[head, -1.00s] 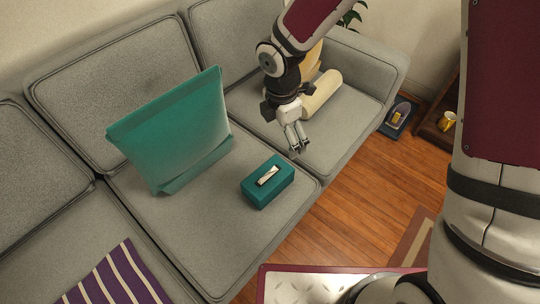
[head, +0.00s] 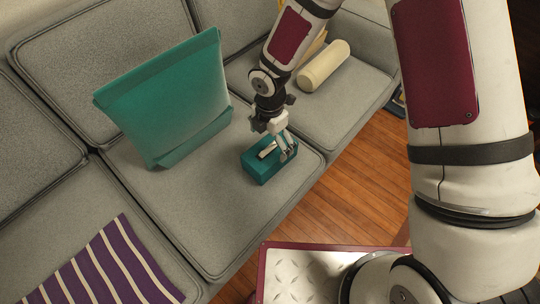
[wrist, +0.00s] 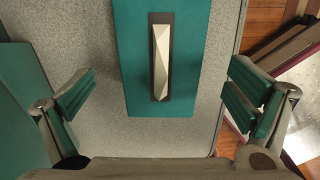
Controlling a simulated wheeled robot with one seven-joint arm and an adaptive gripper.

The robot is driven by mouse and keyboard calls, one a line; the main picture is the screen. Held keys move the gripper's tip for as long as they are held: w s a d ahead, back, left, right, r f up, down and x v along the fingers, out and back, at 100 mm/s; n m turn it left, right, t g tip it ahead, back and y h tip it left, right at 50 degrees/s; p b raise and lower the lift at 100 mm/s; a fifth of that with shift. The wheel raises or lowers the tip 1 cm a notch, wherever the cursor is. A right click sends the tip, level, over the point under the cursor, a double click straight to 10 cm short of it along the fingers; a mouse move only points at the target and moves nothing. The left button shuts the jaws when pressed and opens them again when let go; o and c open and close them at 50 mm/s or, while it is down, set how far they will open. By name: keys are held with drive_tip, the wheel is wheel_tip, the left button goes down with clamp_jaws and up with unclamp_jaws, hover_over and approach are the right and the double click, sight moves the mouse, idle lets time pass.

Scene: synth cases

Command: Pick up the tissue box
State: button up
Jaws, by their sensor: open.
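The tissue box (head: 262,168) is a teal block with a pale tissue showing in a dark slot on top. It sits on the grey sofa's middle seat cushion, near the front edge. In the wrist view the tissue box (wrist: 190,75) lies between the two fingers, towards the top of the picture. My gripper (head: 285,152) is over the box in the head view and partly hides its top right. In the wrist view my gripper (wrist: 160,98) is wide open and empty, with gaps on both sides of the box.
A large teal bag-like object (head: 170,105) stands on the same cushion, left of the box. A cream cylinder (head: 324,65) lies on the far seat. A purple striped cloth (head: 105,265) lies at lower left. Wooden floor (head: 340,205) borders the sofa's front.

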sight(270, 149)
wheel_tip(270, 149, down, 5)
drive_tip(key=shift+b, duration=1.2)
drive_tip(key=c, duration=1.3)
